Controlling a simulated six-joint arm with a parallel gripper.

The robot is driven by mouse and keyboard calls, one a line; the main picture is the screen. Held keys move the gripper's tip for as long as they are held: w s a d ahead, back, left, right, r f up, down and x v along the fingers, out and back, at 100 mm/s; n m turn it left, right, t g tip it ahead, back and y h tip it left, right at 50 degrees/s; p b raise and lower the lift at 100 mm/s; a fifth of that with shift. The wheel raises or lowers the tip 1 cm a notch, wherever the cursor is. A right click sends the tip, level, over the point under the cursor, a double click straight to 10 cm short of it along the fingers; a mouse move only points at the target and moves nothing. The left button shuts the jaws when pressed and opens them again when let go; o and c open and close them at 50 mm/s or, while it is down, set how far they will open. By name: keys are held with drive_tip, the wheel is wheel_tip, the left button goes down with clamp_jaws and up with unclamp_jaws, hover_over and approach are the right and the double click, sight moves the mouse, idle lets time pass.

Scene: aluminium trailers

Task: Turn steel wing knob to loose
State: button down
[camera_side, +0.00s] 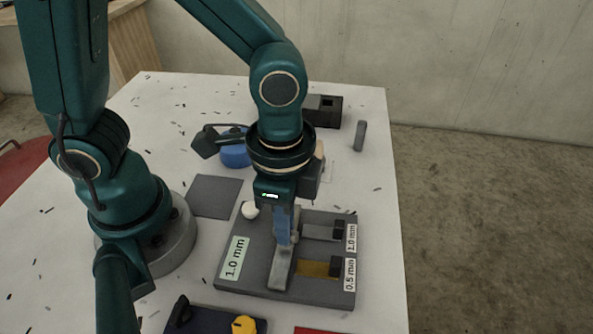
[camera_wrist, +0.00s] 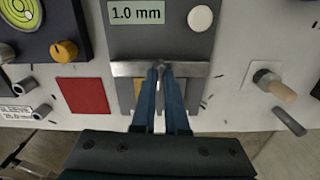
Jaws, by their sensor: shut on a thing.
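A dark grey fixture plate (camera_side: 258,252) lies on the white table, with a green "1.0 mm" label and a white round button. A steel bar (camera_side: 283,268) crosses it; in the wrist view the bar (camera_wrist: 128,69) runs left to right. My gripper (camera_side: 289,238) points down over the bar. In the wrist view, its blue fingers (camera_wrist: 160,72) close together at the bar's middle. They are shut on a small steel piece there, seemingly the wing knob (camera_wrist: 160,66), mostly hidden between the fingertips. Its wing angle cannot be made out.
Slots labelled 0.5 mm and 1.0 mm (camera_side: 351,238) lie right of the bar. A dark block with a yellow knob (camera_side: 243,325) stands at the front, near a red square (camera_wrist: 83,96). Behind are a blue round item (camera_side: 235,153), a dark box (camera_side: 325,110) and a grey cylinder (camera_side: 360,135).

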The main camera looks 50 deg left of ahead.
drive_tip(key=shift+n, duration=0.6)
drive_tip(key=c, duration=0.9)
unclamp_jaws()
drive_tip(key=shift+c, duration=0.2)
drive_tip(key=shift+r, duration=2.65)
